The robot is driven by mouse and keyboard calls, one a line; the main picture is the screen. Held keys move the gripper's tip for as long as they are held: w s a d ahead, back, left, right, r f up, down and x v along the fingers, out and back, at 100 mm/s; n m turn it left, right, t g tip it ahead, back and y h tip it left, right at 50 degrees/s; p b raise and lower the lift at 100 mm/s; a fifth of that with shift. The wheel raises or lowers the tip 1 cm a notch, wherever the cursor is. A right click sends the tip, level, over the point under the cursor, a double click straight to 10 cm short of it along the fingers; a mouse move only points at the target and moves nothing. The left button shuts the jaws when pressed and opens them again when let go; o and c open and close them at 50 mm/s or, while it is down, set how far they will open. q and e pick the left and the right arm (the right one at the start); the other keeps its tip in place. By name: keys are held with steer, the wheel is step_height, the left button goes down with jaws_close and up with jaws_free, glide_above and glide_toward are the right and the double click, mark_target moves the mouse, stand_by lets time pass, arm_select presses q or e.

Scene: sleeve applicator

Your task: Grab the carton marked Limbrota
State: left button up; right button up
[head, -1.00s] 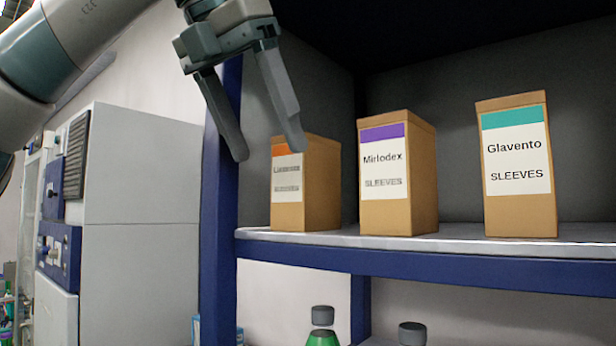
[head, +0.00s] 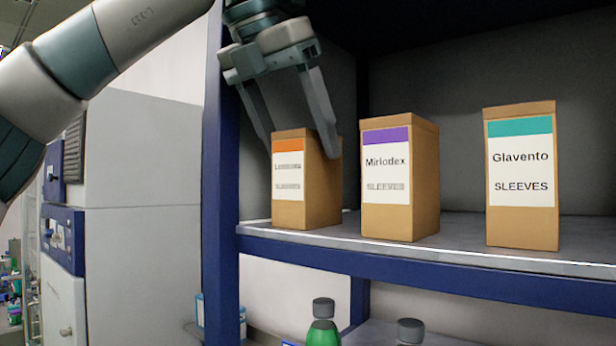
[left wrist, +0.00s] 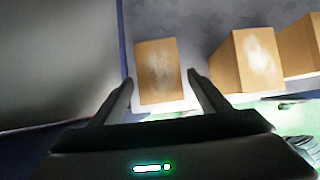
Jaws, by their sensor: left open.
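The carton with the orange band (head: 289,190) stands upright at the left end of the shelf; its name is too blurred to read surely. My left gripper (head: 301,152) is open, its fingers reaching down on either side of this carton's top. In the left wrist view the carton (left wrist: 158,72) lies between the open fingertips (left wrist: 158,84), with nothing gripped. The Mirlodex carton (head: 387,190), with a purple band, stands to its right. The Glavento carton (head: 521,185), with a teal band, stands farther right. My right gripper is not in view.
The shelf (head: 460,240) has a blue front edge, and a blue upright post (head: 221,200) stands just left of the orange-banded carton. Bottles (head: 323,325) stand on a lower level. A grey-white machine (head: 140,180) is at the left.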

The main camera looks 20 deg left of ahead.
mark_target(317, 169)
arm_select(q)
steer(key=w+f+p, duration=0.1)
steer(key=w, duration=0.1)
steer(key=w+d+f+p, duration=0.1)
steer(key=f, duration=0.1)
steer(key=shift+w+d+f, duration=0.15)
steer(key=shift+w+d, duration=0.05)
steer(key=shift+w, duration=0.15)
steer(key=shift+w+f, duration=0.2)
steer(key=shift+f, duration=0.2)
steer(key=shift+d, duration=0.1)
steer(key=c, duration=1.4)
